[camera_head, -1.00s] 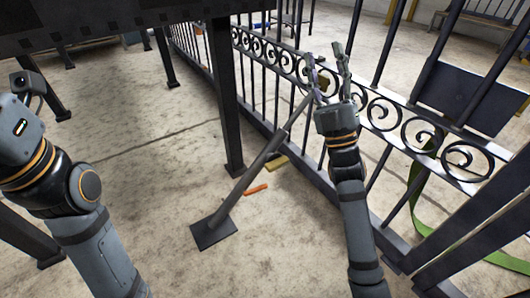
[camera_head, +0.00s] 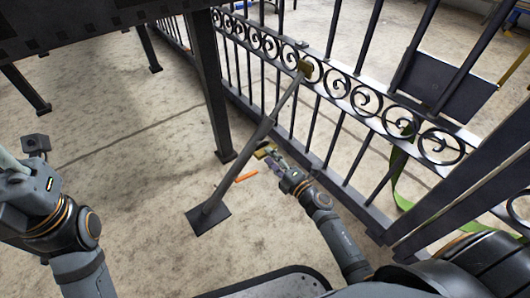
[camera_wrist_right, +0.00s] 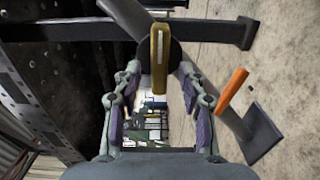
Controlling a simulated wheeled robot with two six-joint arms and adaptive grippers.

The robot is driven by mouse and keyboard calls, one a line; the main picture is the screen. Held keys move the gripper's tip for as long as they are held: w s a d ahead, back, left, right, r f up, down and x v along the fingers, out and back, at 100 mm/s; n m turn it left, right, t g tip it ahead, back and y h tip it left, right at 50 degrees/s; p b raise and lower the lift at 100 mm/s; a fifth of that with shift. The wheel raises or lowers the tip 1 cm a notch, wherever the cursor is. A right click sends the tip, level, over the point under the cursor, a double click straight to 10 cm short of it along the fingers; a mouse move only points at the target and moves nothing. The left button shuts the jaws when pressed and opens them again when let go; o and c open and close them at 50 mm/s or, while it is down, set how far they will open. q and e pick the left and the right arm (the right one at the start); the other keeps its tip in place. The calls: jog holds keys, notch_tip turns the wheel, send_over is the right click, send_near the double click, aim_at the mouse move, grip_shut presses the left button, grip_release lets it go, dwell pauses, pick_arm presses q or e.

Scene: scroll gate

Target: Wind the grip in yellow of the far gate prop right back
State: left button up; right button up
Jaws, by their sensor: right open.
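The gate prop (camera_head: 243,150) is a dark slanted tube running from the scroll gate down to a square foot plate (camera_head: 208,218) on the floor. The yellow grip (camera_head: 262,151) shows small beside the tube's middle. In the right wrist view the yellow grip (camera_wrist_right: 160,62) stands large in front of a dark round hub, centred ahead of the fingers. My right gripper (camera_head: 272,160) is open, its fingers (camera_wrist_right: 159,98) to either side just short of the grip; I see no contact. My left gripper is cut by the left edge, beside its wrist camera (camera_head: 36,143).
An orange bar (camera_head: 246,177) shows low beside the prop, also in the wrist view (camera_wrist_right: 232,90); I cannot tell if it is attached. The scroll gate (camera_head: 340,85) runs behind. A dark post (camera_head: 210,90) stands left of the prop. The floor (camera_head: 120,200) at left is clear.

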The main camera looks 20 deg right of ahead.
jog(key=shift+x, duration=1.8)
grip_shut()
